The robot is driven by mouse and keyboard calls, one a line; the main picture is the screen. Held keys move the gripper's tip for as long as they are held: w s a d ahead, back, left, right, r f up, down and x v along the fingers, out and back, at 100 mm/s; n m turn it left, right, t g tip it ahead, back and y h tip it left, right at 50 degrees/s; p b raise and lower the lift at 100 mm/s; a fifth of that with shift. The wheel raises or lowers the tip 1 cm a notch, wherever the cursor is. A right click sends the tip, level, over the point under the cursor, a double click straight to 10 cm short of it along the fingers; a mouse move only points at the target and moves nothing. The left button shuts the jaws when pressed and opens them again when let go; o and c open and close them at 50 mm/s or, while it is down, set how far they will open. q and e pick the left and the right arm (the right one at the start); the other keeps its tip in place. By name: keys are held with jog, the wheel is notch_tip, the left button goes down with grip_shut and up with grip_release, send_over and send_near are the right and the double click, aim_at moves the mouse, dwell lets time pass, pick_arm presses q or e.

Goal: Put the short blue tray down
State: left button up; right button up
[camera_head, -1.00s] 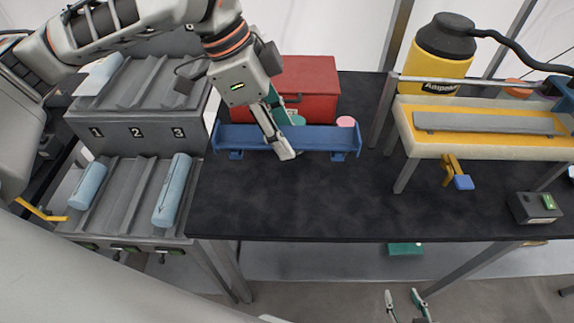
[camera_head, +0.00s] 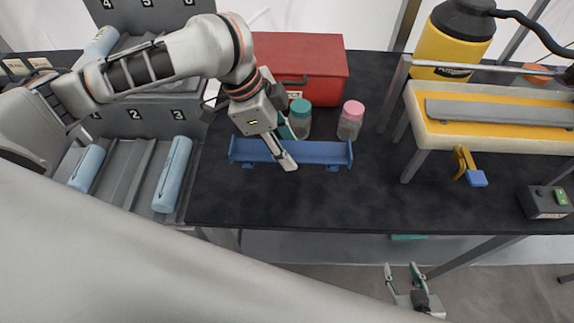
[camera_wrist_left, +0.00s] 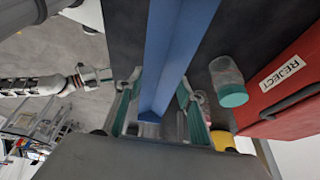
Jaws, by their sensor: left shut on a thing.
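The short blue tray (camera_head: 322,153) is a long shallow channel with small feet, level near the left part of the black bench (camera_head: 330,205). My left gripper (camera_head: 284,150) reaches down over its middle and is shut on it. In the left wrist view the tray (camera_wrist_left: 176,50) runs between the two fingers (camera_wrist_left: 158,108). I cannot tell whether its feet touch the bench top. My right gripper (camera_head: 402,272) is open and empty, low in front of the bench.
Behind the tray stand a green-lidded jar (camera_head: 299,120), a pink-lidded jar (camera_head: 350,121) and a red box (camera_head: 310,65). A grey rack with blue rolls (camera_head: 173,172) is at left. A yellow-topped stand (camera_head: 490,130) is at right. Bench front is clear.

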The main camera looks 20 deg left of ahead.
pick_arm(q)
jog(key=shift+f, duration=3.75)
jog(key=shift+f, duration=0.1)
jog(key=o, duration=1.2)
jog(key=shift+f, duration=0.1)
jog(key=v, duration=1.1)
jog(key=shift+a+r, duration=0.15)
jog(key=shift+r, duration=0.2)
jog(key=shift+s+a+r, duration=0.1)
jog(key=shift+r, duration=0.2)
